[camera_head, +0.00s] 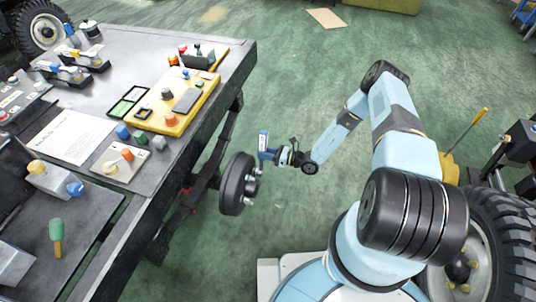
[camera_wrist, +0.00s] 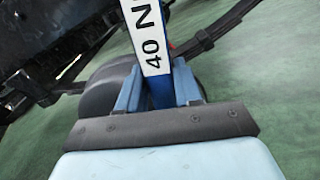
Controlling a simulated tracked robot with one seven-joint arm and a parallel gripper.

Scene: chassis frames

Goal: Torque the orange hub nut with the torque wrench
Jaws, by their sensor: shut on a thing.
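The torque wrench (camera_head: 263,139) is blue with a white label. My gripper (camera_head: 271,155) is shut on it, and the wrench stands up out of the jaws. In the wrist view, the wrench (camera_wrist: 160,92) runs between the two blue fingers of my gripper (camera_wrist: 158,88), and its label reads "40 N" before the frame cuts it off. The dark hub (camera_head: 234,184) with several pale studs or nuts on its right face is just left of and below my gripper. I cannot make out the orange nut or whether the wrench touches it.
A big tyre (camera_head: 505,235) stands at the lower right. The green floor beyond the arm is mostly clear.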

